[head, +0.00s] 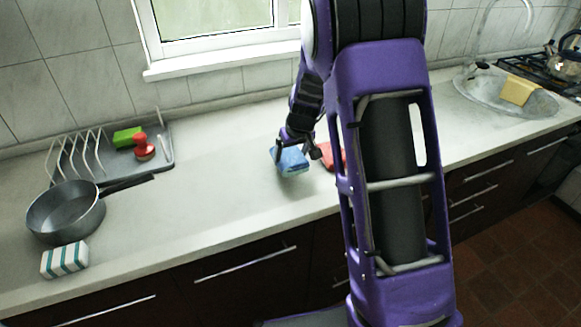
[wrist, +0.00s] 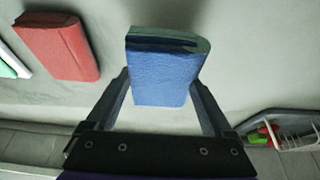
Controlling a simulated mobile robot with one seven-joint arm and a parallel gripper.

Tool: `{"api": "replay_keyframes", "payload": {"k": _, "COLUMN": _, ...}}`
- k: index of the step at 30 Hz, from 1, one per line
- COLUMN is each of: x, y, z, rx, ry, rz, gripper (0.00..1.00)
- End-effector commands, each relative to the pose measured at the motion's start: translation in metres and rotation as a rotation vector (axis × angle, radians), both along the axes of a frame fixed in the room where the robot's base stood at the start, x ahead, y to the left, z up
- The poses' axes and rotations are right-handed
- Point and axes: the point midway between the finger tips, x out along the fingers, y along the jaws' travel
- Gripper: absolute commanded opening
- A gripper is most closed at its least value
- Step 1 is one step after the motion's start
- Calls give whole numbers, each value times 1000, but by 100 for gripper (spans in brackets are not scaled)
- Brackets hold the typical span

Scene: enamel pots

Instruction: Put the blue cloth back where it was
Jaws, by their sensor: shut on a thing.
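The blue cloth (head: 291,162) is a folded block in the middle of the counter in the head view. My gripper (head: 296,152) is shut on it, with one finger on each side. In the wrist view the blue cloth (wrist: 160,77) stands between the fingers of my gripper (wrist: 161,88), its folded edge facing away. I cannot tell whether it touches the counter or hangs just above it. A folded red cloth (head: 327,156) lies close by to the right, partly behind my arm. The red cloth (wrist: 58,46) is fully seen at left in the wrist view, apart from the blue one.
A dish rack (head: 160,162) with a green sponge (head: 127,137) and red-handled brush (head: 143,147) stands left. A grey pan (head: 66,212) and striped cloth (head: 64,259) are at front left. A sink (head: 495,93) with a yellow cloth (head: 519,90) is right. Counter left of my gripper is clear.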

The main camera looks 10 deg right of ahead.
Motion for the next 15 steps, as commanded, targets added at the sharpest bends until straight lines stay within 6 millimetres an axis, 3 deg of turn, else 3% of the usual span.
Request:
{"api": "replay_keyframes", "payload": {"k": 10, "x": 0, "y": -1, "z": -39, "rx": 0, "ry": 2, "rz": -2, "gripper": 24}}
{"api": "replay_keyframes", "payload": {"k": 15, "x": 0, "y": 0, "z": -42, "rx": -1, "ry": -1, "rz": 0, "gripper": 24}}
